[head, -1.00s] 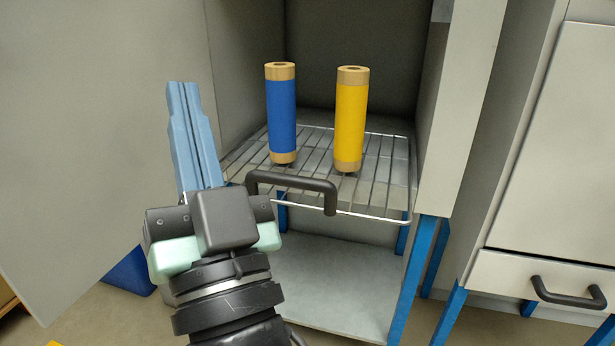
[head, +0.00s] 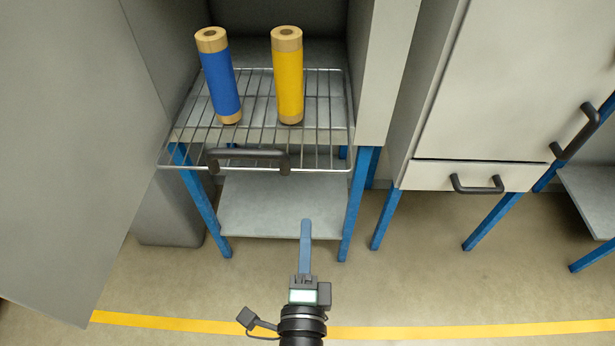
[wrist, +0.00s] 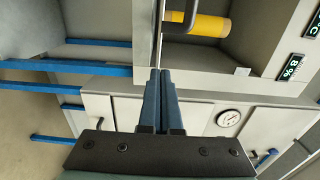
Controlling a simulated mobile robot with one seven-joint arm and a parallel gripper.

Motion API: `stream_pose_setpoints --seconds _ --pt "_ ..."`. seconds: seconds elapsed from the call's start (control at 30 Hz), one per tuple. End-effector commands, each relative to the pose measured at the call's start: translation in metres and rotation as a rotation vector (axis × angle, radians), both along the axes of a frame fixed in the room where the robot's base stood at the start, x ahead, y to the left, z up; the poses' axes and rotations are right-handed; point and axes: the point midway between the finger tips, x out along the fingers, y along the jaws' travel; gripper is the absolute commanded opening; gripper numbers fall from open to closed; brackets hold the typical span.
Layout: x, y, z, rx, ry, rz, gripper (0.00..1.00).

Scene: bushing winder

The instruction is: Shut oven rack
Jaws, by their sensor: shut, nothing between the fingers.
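The wire oven rack (head: 262,136) sticks out of the front of the open oven cabinet, with a dark handle (head: 247,155) on its front edge. A blue roll (head: 220,82) and a yellow roll (head: 288,80) with wooden ends stand upright on it. My gripper (head: 306,224) is shut and empty, in front of and below the rack handle, apart from it. In the wrist view my closed blue fingers (wrist: 161,78) point toward the cabinet. The yellow roll (wrist: 205,25) and part of the dark handle (wrist: 190,12) show just beyond the fingertips.
A large grey door (head: 75,150) stands open at left. A lower shelf (head: 275,205) sits under the rack between blue legs (head: 357,205). A cabinet with a drawer (head: 425,174) stands at right. The floor in front is clear, with a yellow line (head: 440,332).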

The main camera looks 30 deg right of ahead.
Motion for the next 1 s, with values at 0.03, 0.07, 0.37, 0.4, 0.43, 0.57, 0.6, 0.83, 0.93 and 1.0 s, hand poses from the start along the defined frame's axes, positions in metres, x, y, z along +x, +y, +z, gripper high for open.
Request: stream_pose_setpoints --seconds 0.03,0.07,0.37,0.4,0.43,0.57,0.6,0.83,0.93,1.0 --pt "0.009 -0.006 0.003 -0.003 -0.002 -0.001 0.0" --pt "0.013 -0.009 0.003 -0.002 -0.003 -0.001 0.0" --pt "0.058 -0.039 0.003 -0.005 -0.002 0.001 0.0" --pt "0.064 -0.043 0.002 -0.004 -0.002 0.001 0.0" --pt "0.067 -0.045 0.002 -0.003 -0.003 0.001 0.0" --pt "0.08 -0.054 0.001 -0.003 -0.001 0.001 0.0" --pt "0.083 -0.056 0.001 -0.003 -0.001 0.001 0.0" --pt "0.09 -0.06 0.001 -0.004 0.0 0.002 0.0" --pt "0.09 -0.06 0.001 -0.004 0.0 0.002 0.0" --pt "0.09 -0.06 0.001 -0.004 0.0 0.002 0.0"
